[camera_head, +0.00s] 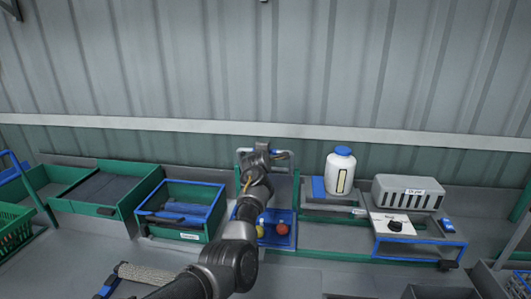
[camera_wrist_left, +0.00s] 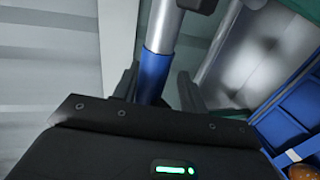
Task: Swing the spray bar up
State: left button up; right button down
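The spray bar, by its look, is the metal tube with a blue sleeve (camera_wrist_left: 154,72) in the left wrist view. The sleeve runs down between the two dark fingers of my left gripper (camera_wrist_left: 155,90). They flank it closely, and I cannot tell whether both touch it. In the head view my left arm reaches up from the bottom middle. Its gripper (camera_head: 265,152) is at the green frame (camera_head: 240,163) behind the blue tray, and my arm hides much of the bar. My right gripper is not in view.
The blue tray (camera_head: 290,241) holds a red and a yellow tomato below my arm. A blue-rimmed green crate (camera_head: 208,229) stands left of it. To the right are a white bottle (camera_head: 340,175) with a blue cap and a grey slotted box (camera_head: 408,192). The corrugated wall closes the back.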

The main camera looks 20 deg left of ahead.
pick_arm(q)
jog(key=shift+w+r, duration=0.1)
jog(key=b+v, duration=0.2)
jog(key=v, duration=0.8)
jog(key=shift+s+b, duration=0.35)
jog(key=shift+s, duration=0.05)
jog(key=shift+d, duration=0.1)
